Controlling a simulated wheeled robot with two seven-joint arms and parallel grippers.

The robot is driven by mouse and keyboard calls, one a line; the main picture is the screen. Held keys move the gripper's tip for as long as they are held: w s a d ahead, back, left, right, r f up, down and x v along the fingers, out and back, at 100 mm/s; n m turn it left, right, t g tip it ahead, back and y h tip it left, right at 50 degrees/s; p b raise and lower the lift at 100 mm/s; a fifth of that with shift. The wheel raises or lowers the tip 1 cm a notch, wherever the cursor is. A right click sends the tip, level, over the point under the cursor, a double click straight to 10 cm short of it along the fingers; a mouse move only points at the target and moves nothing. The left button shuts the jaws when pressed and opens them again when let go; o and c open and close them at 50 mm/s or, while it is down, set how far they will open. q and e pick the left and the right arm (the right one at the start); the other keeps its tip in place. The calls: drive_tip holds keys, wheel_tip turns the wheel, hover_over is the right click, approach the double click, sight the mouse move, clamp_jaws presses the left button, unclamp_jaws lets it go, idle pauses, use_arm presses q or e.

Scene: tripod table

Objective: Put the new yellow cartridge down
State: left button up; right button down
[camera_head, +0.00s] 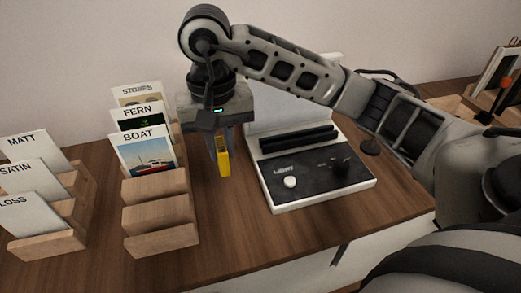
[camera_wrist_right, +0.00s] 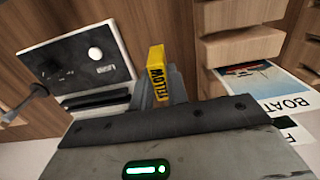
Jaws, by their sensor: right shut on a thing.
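The yellow cartridge (camera_head: 223,161) hangs upright below my right gripper (camera_head: 219,140), which is shut on it. The cartridge is above the wooden table, between the card rack and the printer-like device. In the right wrist view the yellow cartridge (camera_wrist_right: 156,72) shows dark lettering on its side, between the fingers of the right gripper (camera_wrist_right: 160,90). Whether its lower end touches the table is hard to tell. My left gripper is not in view.
A second rack (camera_head: 50,245) with MATT, SATIN and LOSS cards stands at far left. The white and black device (camera_head: 315,175) has a white knob. Table (camera_head: 225,235) is bare in front.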

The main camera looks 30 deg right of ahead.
drive_tip(key=d+f, duration=0.2)
drive_tip(key=f, duration=0.1)
drive_tip(key=w+d+f, duration=0.1)
drive_tip(key=d+f, duration=0.2)
drive_tip(key=w+d+f, duration=0.1)
drive_tip(key=d+f, duration=0.1)
drive_tip(key=f, duration=0.1)
drive_tip(key=shift+w+d+f, duration=0.1)
drive_tip(key=shift+d+f, duration=0.1)
drive_tip(key=shift+f, duration=0.4)
drive_tip(key=shift+f, duration=0.15)
drive_tip(key=c, duration=1.4)
unclamp_jaws()
drive_tip(key=shift+w, duration=0.1)
drive_tip(key=shift+d, duration=0.15)
